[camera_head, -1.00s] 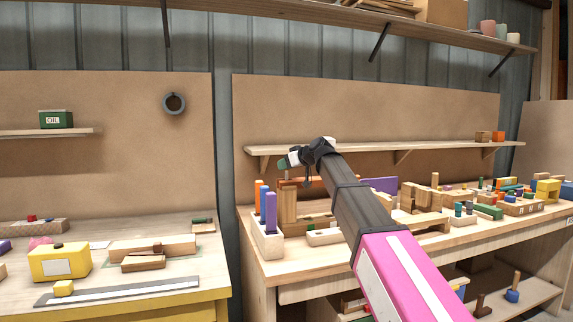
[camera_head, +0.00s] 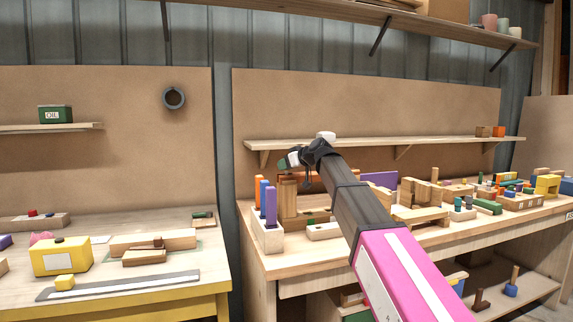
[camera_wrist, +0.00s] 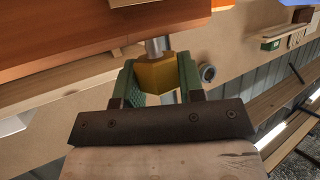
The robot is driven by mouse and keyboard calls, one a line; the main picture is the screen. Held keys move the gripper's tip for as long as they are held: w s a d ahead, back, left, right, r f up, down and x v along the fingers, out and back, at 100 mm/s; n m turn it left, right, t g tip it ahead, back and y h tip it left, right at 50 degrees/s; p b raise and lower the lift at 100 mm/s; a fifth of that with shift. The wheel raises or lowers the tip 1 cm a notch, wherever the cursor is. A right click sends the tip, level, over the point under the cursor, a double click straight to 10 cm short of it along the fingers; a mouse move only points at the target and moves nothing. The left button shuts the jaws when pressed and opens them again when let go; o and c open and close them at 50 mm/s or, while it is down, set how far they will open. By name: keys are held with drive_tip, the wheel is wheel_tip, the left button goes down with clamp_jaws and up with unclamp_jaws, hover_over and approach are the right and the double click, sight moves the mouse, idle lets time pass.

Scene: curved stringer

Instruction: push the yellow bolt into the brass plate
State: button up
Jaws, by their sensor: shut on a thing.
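The yellow bolt (camera_wrist: 155,76) has a yellow faceted head and a silver shank. In the wrist view my gripper (camera_wrist: 160,73) is shut on the head, between its green finger pads. The shank points away from my gripper toward an orange-brown wooden piece (camera_wrist: 75,42); I cannot tell whether the tip touches or enters anything. In the head view my gripper (camera_head: 288,161) is above the back of the right bench, in front of the shelf, and the bolt cannot be made out. I cannot make out the brass plate in either view.
The right bench (camera_head: 300,262) is crowded with wooden blocks. A pale holder (camera_head: 267,238) with upright coloured bars stands at its left end, below my gripper. A wall shelf (camera_head: 440,143) runs behind my arm. The left bench (camera_head: 190,262) carries a yellow box (camera_head: 60,258).

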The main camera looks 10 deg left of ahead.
drive_tip(key=shift+f, duration=0.2)
drive_tip(key=o, duration=1.1)
drive_tip(key=v, duration=1)
drive_tip(key=shift+s+d, duration=0.2)
drive_tip(key=shift+d, duration=0.15)
drive_tip(key=shift+r, duration=0.1)
